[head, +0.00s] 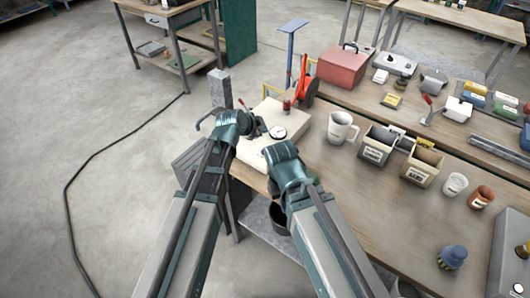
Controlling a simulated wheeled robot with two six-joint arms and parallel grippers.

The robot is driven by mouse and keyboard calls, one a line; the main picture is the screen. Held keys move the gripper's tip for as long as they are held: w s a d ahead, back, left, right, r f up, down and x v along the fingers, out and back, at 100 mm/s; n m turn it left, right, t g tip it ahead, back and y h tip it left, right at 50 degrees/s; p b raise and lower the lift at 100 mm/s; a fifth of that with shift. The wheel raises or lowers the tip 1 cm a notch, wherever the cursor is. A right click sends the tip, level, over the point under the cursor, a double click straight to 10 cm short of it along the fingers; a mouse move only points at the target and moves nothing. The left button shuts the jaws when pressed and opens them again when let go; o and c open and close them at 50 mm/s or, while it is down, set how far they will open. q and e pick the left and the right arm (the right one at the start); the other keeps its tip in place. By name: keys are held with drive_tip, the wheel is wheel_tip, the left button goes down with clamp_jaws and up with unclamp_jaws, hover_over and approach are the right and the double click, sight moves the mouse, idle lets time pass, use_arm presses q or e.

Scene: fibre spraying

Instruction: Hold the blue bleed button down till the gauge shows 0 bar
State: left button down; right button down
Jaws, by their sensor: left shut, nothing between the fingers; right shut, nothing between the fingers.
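The round white gauge (277,132) sits on top of a cream box-shaped unit (252,160) at the left end of the long bench. Its reading is too small to make out. My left gripper (258,127) is shut and empty, just left of the gauge over the unit's top. My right gripper (279,150) is shut and empty, at the near side of the gauge. I cannot make out the blue bleed button; it may be hidden by my grippers or too small. Whether either gripper touches the unit I cannot tell.
A red knob (286,105) stands behind the gauge. A white mug (341,128) and labelled bins (378,145) stand close on the right. A red toolbox (343,66) is farther back. The floor left of my arms is clear but for a black cable (68,190).

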use_arm(q)
drive_tip(key=b, duration=0.7)
hover_over(263, 154)
drive_tip(key=shift+f, duration=3.9)
drive_tip(key=shift+f, duration=0.1)
drive_tip(key=shift+f+b, duration=0.3)
drive_tip(key=shift+b, duration=0.25)
drive_tip(key=shift+f+b, duration=0.4)
drive_tip(key=shift+f, duration=0.05)
drive_tip(key=shift+r, duration=0.15)
idle(0.6)
drive_tip(key=shift+r+p, duration=0.75)
drive_tip(key=shift+p, duration=0.15)
wheel_tip(263, 154, up, 5)
drive_tip(key=p, duration=0.5)
